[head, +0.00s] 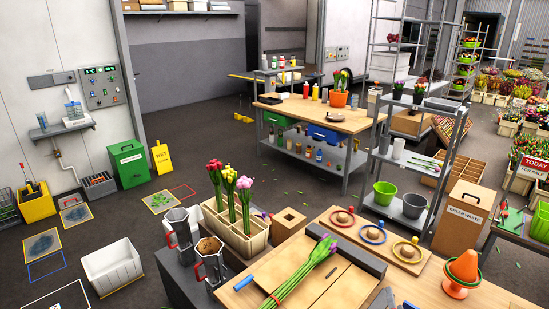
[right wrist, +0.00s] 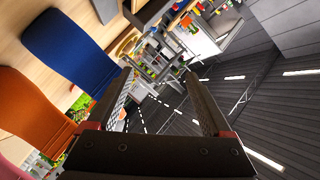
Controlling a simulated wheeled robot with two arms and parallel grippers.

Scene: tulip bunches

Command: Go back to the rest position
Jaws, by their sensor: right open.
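A tulip bunch (head: 300,272) with green stems and pink-purple heads lies on the wooden bench, a red band round its stems. A wooden compartment box (head: 258,243) holds upright red, yellow and pink tulip bunches (head: 230,190). My right gripper (head: 384,300) shows only as a dark tip at the bottom edge of the head view, right of the lying bunch. In the right wrist view its two fingers (right wrist: 160,73) are spread apart with nothing between them. My left gripper is not in view.
A board with three ringed discs (head: 373,234) and an orange cone-shaped thing (head: 463,268) are on the bench. Two metal jugs with red handles (head: 211,262) stand at its left. A white crate (head: 112,266) stands on the floor. Large blue (right wrist: 68,50) and orange (right wrist: 32,112) shapes fill the wrist view's left.

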